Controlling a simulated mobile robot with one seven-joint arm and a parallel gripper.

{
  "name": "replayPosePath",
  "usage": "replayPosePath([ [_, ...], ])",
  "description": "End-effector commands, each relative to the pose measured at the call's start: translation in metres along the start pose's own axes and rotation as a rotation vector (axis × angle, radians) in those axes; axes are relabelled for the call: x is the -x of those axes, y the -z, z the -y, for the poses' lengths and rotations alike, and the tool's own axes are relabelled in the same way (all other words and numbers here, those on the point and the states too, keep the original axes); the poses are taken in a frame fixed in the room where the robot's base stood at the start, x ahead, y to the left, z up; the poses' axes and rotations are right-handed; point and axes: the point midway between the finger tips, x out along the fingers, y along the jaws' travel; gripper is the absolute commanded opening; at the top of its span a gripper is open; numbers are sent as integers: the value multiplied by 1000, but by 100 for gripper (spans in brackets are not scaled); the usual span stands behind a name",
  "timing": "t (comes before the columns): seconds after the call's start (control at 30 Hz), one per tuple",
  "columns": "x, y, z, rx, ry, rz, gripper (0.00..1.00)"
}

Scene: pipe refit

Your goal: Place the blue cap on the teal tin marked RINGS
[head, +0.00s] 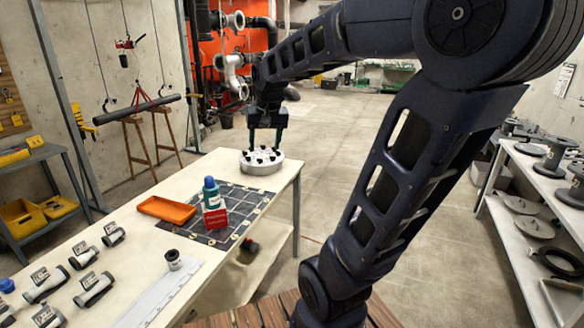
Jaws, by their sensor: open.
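A teal container (209,195) stands upright on the dark gridded mat (250,205), partly hidden behind a red and white box. A blue cap (209,182) sits on top of it. I cannot read the word RINGS on the container at this size. Another small blue round thing (7,285) lies at the table's far left edge; I cannot tell what it is. My gripper (266,145) is open, fingers pointing down, over a round grey flange-like piece (260,167) at the table's far right end. It is apart from the teal container, to its right and farther back.
The red and white box (215,216) stands in front of the container. An orange tray (167,210) lies to its left. Several pipe fittings (95,288) and a small dark-topped jar (173,259) are on the near table. Shelves with reels (548,160) stand at right; open floor lies between.

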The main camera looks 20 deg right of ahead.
Motion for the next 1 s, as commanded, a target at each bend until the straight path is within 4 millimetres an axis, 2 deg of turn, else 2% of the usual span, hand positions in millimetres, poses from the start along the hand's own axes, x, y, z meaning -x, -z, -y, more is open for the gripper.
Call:
replayPosePath([
  [0.03,4,-14,-8,14,0,-17,57],
  [0.2,9,-59,-29,78,-5,-66,57],
  [0.43,5,-106,-49,147,-19,-116,57],
  [0.6,2,-120,-54,170,-25,-131,57],
  [1.0,2,-122,-55,174,-26,-132,57],
])
